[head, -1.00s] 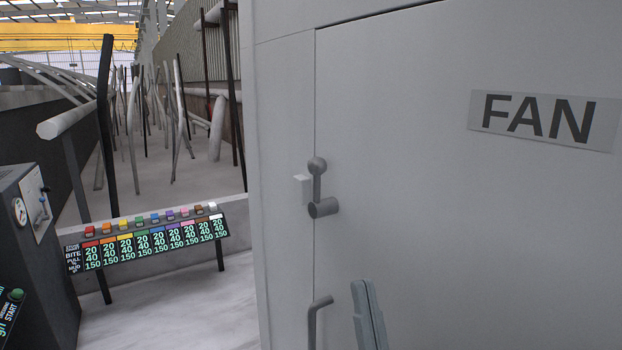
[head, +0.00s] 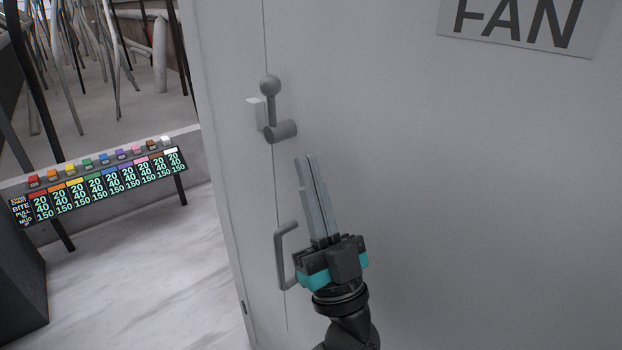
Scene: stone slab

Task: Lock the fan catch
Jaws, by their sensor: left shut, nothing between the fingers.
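The fan catch (head: 272,108) is a grey lever with a ball knob on top and a round pivot at its foot, on the grey cabinet door (head: 400,150). The lever stands upright, ball up. A pale keeper block (head: 255,113) sits just left of it, across the door seam. The FAN sign (head: 520,22) is at the upper right. My left gripper (head: 308,157) is shut and empty, its fingers pointing up, below and right of the catch and apart from it in the picture. My right gripper is not in view.
A grey bar handle (head: 280,256) stands out from the door just left of my left gripper. A panel with coloured buttons (head: 105,185) stands on legs at the left. The door face right of the gripper is clear.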

